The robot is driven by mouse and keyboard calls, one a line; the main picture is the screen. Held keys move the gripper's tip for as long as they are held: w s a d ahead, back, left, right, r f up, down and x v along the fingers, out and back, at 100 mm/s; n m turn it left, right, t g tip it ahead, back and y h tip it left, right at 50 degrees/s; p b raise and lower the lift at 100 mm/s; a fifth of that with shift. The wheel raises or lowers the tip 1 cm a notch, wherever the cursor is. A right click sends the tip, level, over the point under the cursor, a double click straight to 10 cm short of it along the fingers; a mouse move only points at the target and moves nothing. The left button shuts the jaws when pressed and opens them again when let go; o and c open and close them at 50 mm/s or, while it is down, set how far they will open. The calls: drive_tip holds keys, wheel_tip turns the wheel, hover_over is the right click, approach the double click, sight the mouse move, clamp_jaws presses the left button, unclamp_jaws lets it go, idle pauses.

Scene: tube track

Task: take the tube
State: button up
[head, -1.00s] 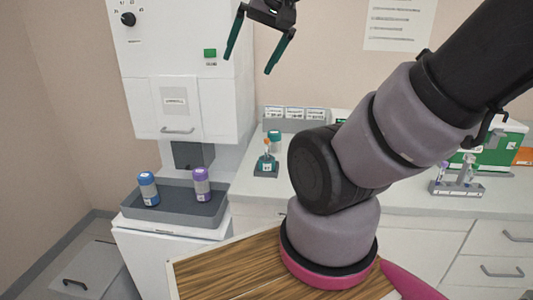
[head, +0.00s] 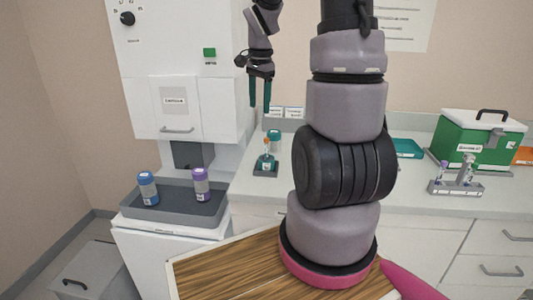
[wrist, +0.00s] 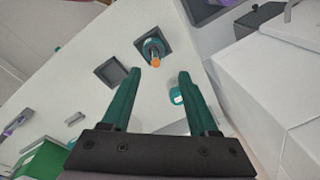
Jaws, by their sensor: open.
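A small tube with an orange top (head: 267,146) stands upright in a dark teal square-based holder (head: 265,170) on the white counter. In the wrist view the orange top (wrist: 155,62) shows just beyond the fingertips, with the teal holder (wrist: 165,44) around it. My gripper (head: 260,107) points down with its green fingers apart and empty. It is above the tube and a little left of it in the head view. In the wrist view my gripper (wrist: 159,72) has nothing between its fingers. A rack (head: 455,188) with purple-topped tubes stands at the right.
A teal-capped jar (head: 274,136) stands close behind the holder. A white machine (head: 180,75) rises at the left, with a grey tray (head: 172,212) holding blue-capped and purple-capped jars. A green box (head: 475,140) stands at the back right.

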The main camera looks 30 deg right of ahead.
drive_tip(key=m+g, duration=0.1)
drive_tip(key=m, duration=0.1)
hover_over(266, 142)
drive_tip(key=w, duration=0.1)
wheel_tip(266, 142, down, 7)
drive_tip(key=shift+w+r, duration=0.1)
wheel_tip(266, 142, down, 5)
drive_tip(key=shift+f, duration=0.2)
drive_tip(key=shift+d+f, duration=0.15)
drive_tip(key=shift+f, duration=1.2)
drive_tip(key=shift+d+f, duration=0.15)
drive_tip(key=shift+f, duration=1.15)
clamp_jaws()
